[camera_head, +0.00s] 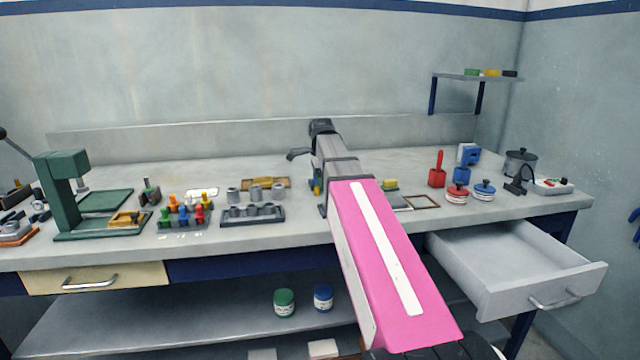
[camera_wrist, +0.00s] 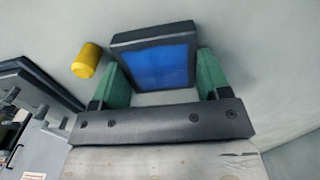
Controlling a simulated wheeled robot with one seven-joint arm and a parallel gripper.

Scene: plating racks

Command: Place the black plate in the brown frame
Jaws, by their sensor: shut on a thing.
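In the wrist view my gripper (camera_wrist: 163,78) has its two green fingers on either side of a dark plate (camera_wrist: 152,38). The plate has a black rim and a blue face turned to the camera. I cannot tell for certain that it is the task's black plate. In the head view my arm hides the fingertips and the held piece. A thin brown frame (camera_head: 421,202) lies flat on the bench, right of my arm. Its inside looks grey and empty.
A yellow cylinder (camera_wrist: 87,60) stands near the left finger. A brown-gold tray (camera_head: 266,183) and a dark rack (camera_head: 252,216) lie left of my arm. Red and blue pots (camera_head: 485,190) stand right of the frame. A drawer (camera_head: 515,262) hangs open below the bench.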

